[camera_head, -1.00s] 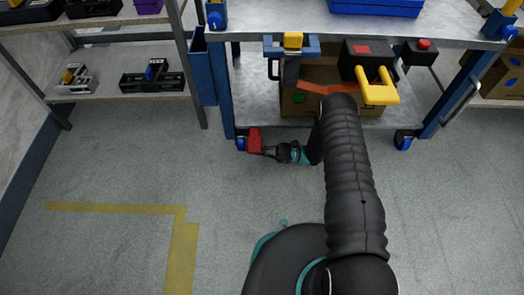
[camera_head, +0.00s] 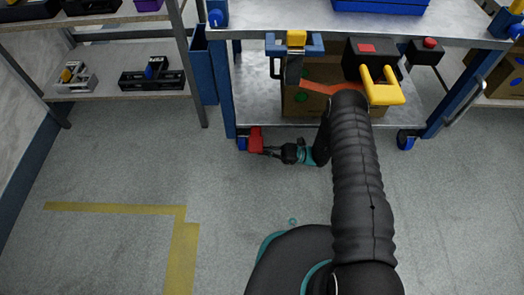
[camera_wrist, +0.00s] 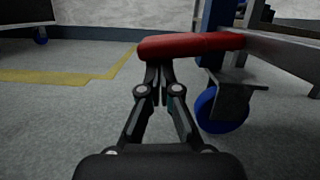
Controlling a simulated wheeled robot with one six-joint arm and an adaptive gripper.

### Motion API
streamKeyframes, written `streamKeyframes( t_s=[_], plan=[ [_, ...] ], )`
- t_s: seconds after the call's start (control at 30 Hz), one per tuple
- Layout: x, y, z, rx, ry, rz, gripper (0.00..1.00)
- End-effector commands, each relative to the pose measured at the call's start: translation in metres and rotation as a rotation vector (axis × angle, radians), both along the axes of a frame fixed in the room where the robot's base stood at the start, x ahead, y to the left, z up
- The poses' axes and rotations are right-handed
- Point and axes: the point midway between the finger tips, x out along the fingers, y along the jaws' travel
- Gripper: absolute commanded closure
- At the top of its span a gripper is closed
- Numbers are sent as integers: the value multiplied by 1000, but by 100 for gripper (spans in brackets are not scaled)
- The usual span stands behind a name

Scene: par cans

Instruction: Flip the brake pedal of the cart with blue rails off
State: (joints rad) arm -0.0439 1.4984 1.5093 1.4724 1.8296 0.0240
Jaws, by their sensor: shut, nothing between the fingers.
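The cart with blue rails (camera_head: 228,95) stands ahead of me, with blue corner legs and metal shelves. Its red brake pedal (camera_head: 256,139) sticks out at the front left caster, low over the floor. In the wrist view the pedal (camera_wrist: 190,45) lies roughly level across the top, beside and above the blue caster wheel (camera_wrist: 222,108). My gripper (camera_head: 268,151) is low beside the pedal, its fingers shut and empty. In the wrist view the fingertips (camera_wrist: 160,84) are just under the pedal's left part; I cannot tell whether they touch it.
A grey shelf unit (camera_head: 120,95) with black tools stands left of the cart. The cart's lower shelf carries a cardboard box (camera_head: 305,100); a yellow handle (camera_head: 382,92) hangs above. Another cart with a box (camera_head: 505,75) is at the far right. The floor with yellow tape (camera_head: 115,207) is clear.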

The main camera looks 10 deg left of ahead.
Motion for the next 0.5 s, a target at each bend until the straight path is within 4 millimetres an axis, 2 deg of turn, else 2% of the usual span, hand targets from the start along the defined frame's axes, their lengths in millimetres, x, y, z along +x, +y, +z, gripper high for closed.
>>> streamKeyframes(
  t_s=[0.1,0.3,0.5],
  plan=[
    [3,-20,-9,1,-1,-1,100],
    [5,-50,-14,0,1,8,100],
    [7,-67,-20,0,0,16,100]
  ],
)
